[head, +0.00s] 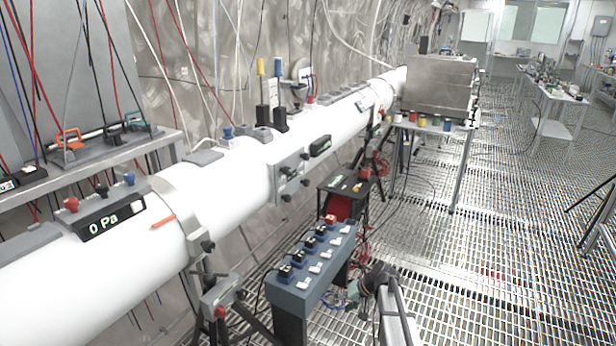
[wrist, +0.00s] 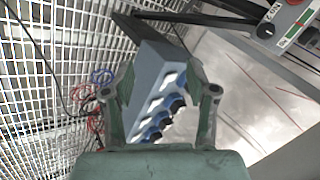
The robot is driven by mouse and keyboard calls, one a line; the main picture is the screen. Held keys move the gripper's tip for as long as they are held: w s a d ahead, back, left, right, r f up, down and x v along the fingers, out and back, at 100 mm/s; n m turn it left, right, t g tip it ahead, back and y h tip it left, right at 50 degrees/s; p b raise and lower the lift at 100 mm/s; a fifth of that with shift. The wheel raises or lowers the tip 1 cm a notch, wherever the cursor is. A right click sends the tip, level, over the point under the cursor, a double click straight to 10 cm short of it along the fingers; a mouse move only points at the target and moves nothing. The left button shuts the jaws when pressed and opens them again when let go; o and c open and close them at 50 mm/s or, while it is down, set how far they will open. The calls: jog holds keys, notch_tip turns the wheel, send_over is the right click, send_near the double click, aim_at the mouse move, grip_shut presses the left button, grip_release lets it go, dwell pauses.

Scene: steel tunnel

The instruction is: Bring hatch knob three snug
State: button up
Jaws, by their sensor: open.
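In the head view, a small grey hatch-like fitting (head: 290,168) sits on the side of the long white tube (head: 235,180). Small dark knobs (head: 286,198) show around its edge. No number on them is readable, so I cannot tell which is knob three. In the wrist view my gripper (wrist: 167,92) is open, its two green fingers wide apart. Nothing is held. A blue-grey box with a row of black and blue knobs (wrist: 160,122) shows beyond and between the fingers. I cannot make out the hatch in the wrist view.
The blue-grey switch box (head: 312,268) stands on the grated floor before the tube. A black-topped stand (head: 345,186) with a red reel is behind it. A tripod clamp (head: 222,296) stands left. The grating at right (head: 490,240) is mostly clear.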

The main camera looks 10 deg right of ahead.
aim_at(308, 158)
jog(key=w+d+r+n+t+y, duration=0.25)
jog(key=w+r, duration=0.55)
jog(key=r, duration=0.6)
jog(key=w+d+r+n+t+y, duration=0.25)
jog(key=w+r, duration=0.55)
jog(key=r, duration=0.5)
jog(key=w+d+r+n+t+y, duration=0.2)
jog(key=w+r+n+t+y, duration=0.15)
jog(key=w+r, duration=0.8)
jog(key=shift+g+h, duration=0.25)
jog(key=shift+g, duration=0.1)
jog(key=p+x, duration=0.1)
jog(key=x, duration=0.4)
jog(key=s+a+r+p+x, duration=0.1)
jog(key=x, duration=0.4)
jog(key=s+r+p+x, duration=0.1)
jog(key=x, duration=0.4)
jog(key=shift+w+a+r, duration=0.15)
jog(key=shift+a+r, duration=0.05)
jog(key=shift+a, duration=0.35)
grip_shut()
